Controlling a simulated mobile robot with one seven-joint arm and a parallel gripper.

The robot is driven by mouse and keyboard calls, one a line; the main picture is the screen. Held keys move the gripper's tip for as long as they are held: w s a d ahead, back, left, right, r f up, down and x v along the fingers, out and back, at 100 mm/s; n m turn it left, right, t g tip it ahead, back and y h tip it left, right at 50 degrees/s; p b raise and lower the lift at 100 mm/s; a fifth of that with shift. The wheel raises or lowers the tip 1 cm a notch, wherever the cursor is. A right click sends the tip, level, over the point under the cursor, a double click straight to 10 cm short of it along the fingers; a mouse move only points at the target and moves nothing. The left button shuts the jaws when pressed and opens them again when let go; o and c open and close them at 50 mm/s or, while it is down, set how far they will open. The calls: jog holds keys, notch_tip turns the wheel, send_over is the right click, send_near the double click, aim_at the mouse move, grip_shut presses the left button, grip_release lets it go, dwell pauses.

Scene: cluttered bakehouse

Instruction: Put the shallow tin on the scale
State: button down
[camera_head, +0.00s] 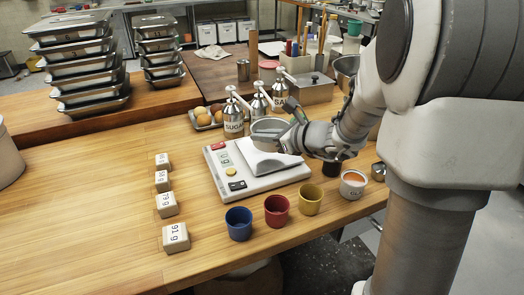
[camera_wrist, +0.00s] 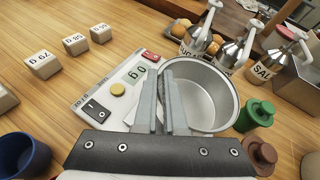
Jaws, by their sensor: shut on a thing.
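The shallow tin (camera_wrist: 208,98) is a round, empty, silvery metal tin. My gripper (camera_wrist: 166,82) is shut on its near left wall, one finger inside the tin and one outside. In the head view the tin (camera_head: 268,126) is upright over the pan of the white scale (camera_head: 236,183), with my gripper (camera_head: 284,136) at its right. I cannot tell whether the tin touches the pan or hovers just above it. The scale shows a display, a yellow button and a black switch, also in the wrist view (camera_wrist: 104,92); the display seems to read 0 g.
Blue (camera_head: 238,223), red (camera_head: 277,211) and yellow (camera_head: 310,199) cups stand before the scale. Several labelled weight blocks (camera_head: 167,204) line its left. Metal dispensers (camera_head: 234,118) and a tray of round brown items (camera_head: 206,117) stand behind.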

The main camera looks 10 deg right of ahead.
jog(key=shift+f+b, duration=0.6)
jog(key=shift+f, duration=1.35)
jog(key=shift+f, duration=0.2)
jog(key=c, duration=1)
grip_release()
jog(key=shift+r, duration=0.1)
